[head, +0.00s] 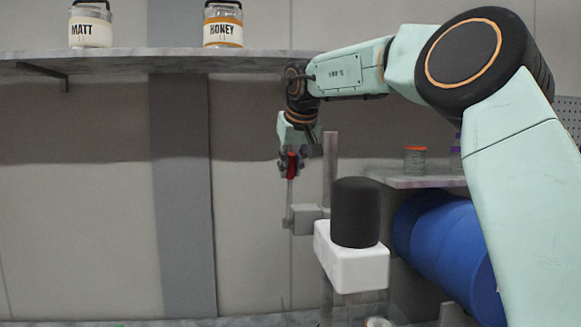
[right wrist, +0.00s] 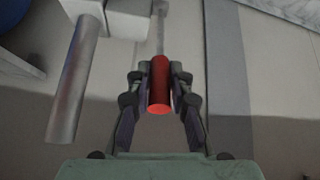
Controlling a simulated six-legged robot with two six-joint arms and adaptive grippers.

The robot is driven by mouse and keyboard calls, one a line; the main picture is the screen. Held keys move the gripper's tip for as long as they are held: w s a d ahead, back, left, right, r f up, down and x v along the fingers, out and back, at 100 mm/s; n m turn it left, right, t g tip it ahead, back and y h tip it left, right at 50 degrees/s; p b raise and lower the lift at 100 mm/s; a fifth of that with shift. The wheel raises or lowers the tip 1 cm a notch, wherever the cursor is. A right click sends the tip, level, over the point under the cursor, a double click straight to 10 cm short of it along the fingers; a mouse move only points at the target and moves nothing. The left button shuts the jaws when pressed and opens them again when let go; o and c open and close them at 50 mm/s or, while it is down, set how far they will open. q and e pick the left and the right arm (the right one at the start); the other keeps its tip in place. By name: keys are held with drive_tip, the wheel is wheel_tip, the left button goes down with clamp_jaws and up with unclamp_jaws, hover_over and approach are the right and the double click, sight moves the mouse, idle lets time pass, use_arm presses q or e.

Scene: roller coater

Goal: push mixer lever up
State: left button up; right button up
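The mixer (head: 352,255) has a white head with a black cylinder on top and a grey post behind it. Its lever is a thin grey rod with a red handle (head: 292,165), standing upright with the handle at the top. My right gripper (head: 291,170) is at the red handle, with fingers on both sides of it. In the right wrist view the red handle (right wrist: 160,85) lies between the two fingers, which appear closed against its sides. The grey post (right wrist: 78,80) shows left of the gripper there. My left gripper is not in view.
A shelf (head: 150,62) above holds the MATT jar (head: 90,30) and the HONEY jar (head: 223,30). A blue drum (head: 445,240) and a lower shelf (head: 415,180) with a small orange-lidded jar (head: 415,158) are at the right. Left of the lever is free room.

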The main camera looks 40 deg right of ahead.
drive_tip(key=o, duration=0.4)
drive_tip(key=shift+o, duration=0.2)
drive_tip(key=shift+r, duration=0.1)
drive_tip(key=v, duration=1.1)
drive_tip(key=shift+s+r, duration=0.2)
drive_tip(key=shift+r, duration=0.1)
drive_tip(key=shift+a, duration=0.1)
drive_tip(key=shift+s+r, duration=0.1)
drive_tip(key=shift+s, duration=0.1)
drive_tip(key=shift+w, duration=0.2)
